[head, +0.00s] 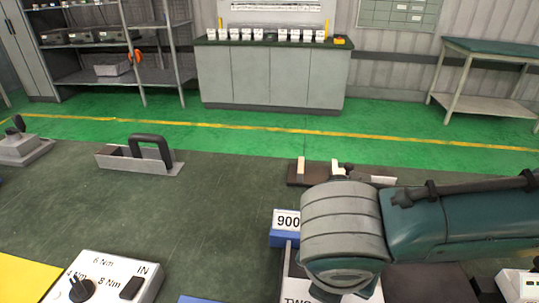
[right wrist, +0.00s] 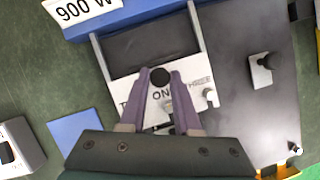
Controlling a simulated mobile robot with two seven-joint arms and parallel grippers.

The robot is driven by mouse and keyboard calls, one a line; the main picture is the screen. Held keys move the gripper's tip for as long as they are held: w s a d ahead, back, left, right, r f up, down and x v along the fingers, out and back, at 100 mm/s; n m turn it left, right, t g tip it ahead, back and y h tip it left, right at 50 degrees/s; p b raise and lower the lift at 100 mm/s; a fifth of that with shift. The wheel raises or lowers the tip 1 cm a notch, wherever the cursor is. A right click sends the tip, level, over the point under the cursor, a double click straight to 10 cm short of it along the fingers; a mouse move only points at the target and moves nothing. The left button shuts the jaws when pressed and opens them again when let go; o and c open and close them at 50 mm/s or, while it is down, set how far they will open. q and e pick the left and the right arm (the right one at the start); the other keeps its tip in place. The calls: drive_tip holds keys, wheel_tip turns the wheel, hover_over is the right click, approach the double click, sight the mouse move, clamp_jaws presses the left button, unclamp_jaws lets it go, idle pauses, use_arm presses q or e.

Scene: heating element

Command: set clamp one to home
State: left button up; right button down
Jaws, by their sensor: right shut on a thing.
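In the right wrist view, a black round knob (right wrist: 160,76) stands between my right fingertips, over a white panel (right wrist: 130,88) lettered "ON…", with "THREE" to its right and a "T" to its left. I take it as clamp one's knob. My right gripper (right wrist: 160,84) is shut on it. The lower part of the clamp is hidden by the fingers. A small pale lever (right wrist: 210,97) stands by "THREE". In the head view my right arm covers most of this fixture, and "TWO" shows at its lower edge. My left gripper is not in view.
A blue block with a "900 W" label (head: 287,220) stands at the fixture's far side. A dark plate (right wrist: 240,110) with a black-knobbed bracket (right wrist: 264,66) lies to the right. A dial box (head: 110,280) and a handled tray (head: 140,158) are at left. The mid-left bench is clear.

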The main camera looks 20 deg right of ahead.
drive_tip(key=shift+s+a, duration=0.1)
drive_tip(key=shift+a, duration=0.05)
drive_tip(key=c, duration=1.1)
unclamp_jaws()
drive_tip(key=o, duration=0.3)
drive_tip(key=shift+s, duration=0.15)
drive_tip(key=shift+o, duration=0.8)
drive_tip(key=p+v, duration=0.2)
drive_tip(key=v, duration=0.7)
drive_tip(key=shift+r, duration=0.45)
drive_tip(key=shift+a, duration=0.1)
